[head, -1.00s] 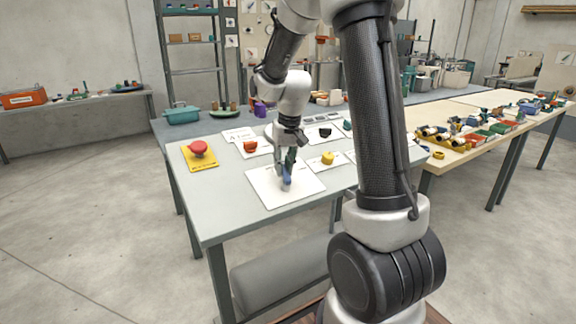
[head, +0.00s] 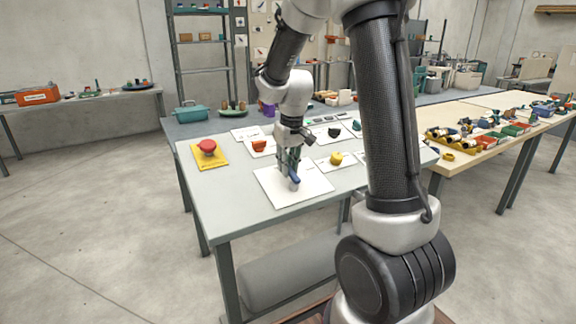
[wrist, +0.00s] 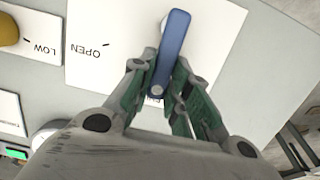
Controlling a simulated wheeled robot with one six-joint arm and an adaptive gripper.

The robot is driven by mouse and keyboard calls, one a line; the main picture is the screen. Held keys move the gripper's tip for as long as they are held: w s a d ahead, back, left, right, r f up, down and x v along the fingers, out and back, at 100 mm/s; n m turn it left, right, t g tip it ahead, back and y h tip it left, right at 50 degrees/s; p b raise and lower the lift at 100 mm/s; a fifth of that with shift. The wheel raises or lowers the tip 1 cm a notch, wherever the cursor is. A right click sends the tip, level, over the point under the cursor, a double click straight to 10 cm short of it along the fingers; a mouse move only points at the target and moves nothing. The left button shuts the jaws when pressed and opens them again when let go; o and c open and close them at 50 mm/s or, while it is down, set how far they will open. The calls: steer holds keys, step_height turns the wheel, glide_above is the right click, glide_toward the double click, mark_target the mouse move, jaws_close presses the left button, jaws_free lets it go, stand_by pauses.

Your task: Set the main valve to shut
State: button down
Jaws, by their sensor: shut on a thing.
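The main valve has a blue lever handle (head: 294,181) on a white plate (head: 273,187) at the front of the grey table. In the wrist view the blue lever (wrist: 173,42) runs nearly up and down the picture, tilted slightly right. The white plate (wrist: 215,40) carries the word OPEN (wrist: 90,51) to the left of the lever. Another label lies under the lever and fingers, mostly hidden. My gripper (head: 290,166) is over the lever, and its green-padded fingers are shut on it, one on each side.
A red mushroom button (head: 207,147) on a yellow plate stands at the left. A yellow knob (head: 336,158), an orange-red knob (head: 259,145) and a dark knob (head: 334,132) sit close behind. The table's front left (head: 225,205) is bare.

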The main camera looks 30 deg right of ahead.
mark_target(291, 171)
steer(key=c, duration=1.4)
jaws_free()
steer(key=shift+o, duration=0.2)
step_height(291, 171, up, 12)
steer(key=s, duration=0.1)
steer(key=shift+s, duration=0.4)
steer(key=shift+f, duration=0.1)
steer(key=s+a+r+t, duration=0.1)
steer(key=s+t, duration=0.1)
steer(key=s, duration=2.2)
steer(key=shift+s+r+m+t, duration=0.3)
steer(key=shift+r, duration=0.05)
